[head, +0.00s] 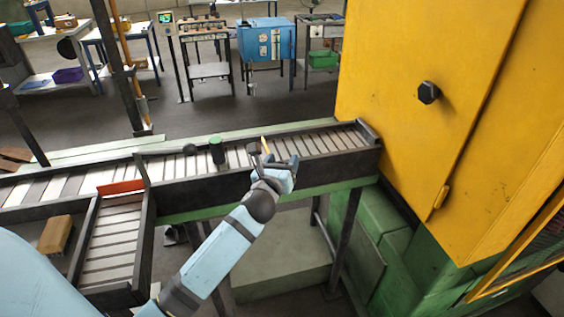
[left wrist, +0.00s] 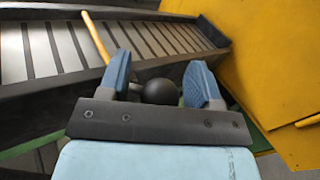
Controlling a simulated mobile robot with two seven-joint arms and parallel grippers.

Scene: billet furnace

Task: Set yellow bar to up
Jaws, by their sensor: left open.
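A thin yellow bar (head: 265,145) stands up at a tilt by the roller conveyor, just beyond my left gripper (head: 281,163). In the left wrist view the yellow bar (left wrist: 96,37) slants from upper left down behind the left finger, where its lower end is hidden. My left gripper (left wrist: 172,82) is open. A black ball knob (left wrist: 159,92) shows between its blue fingers; I cannot tell whether they touch it or whether it joins the bar. My right gripper is not in view.
The roller conveyor (head: 330,141) runs to a yellow furnace cabinet (head: 410,130) at the right. An orange bar (head: 120,187) lies across the left branch. Benches stand far back.

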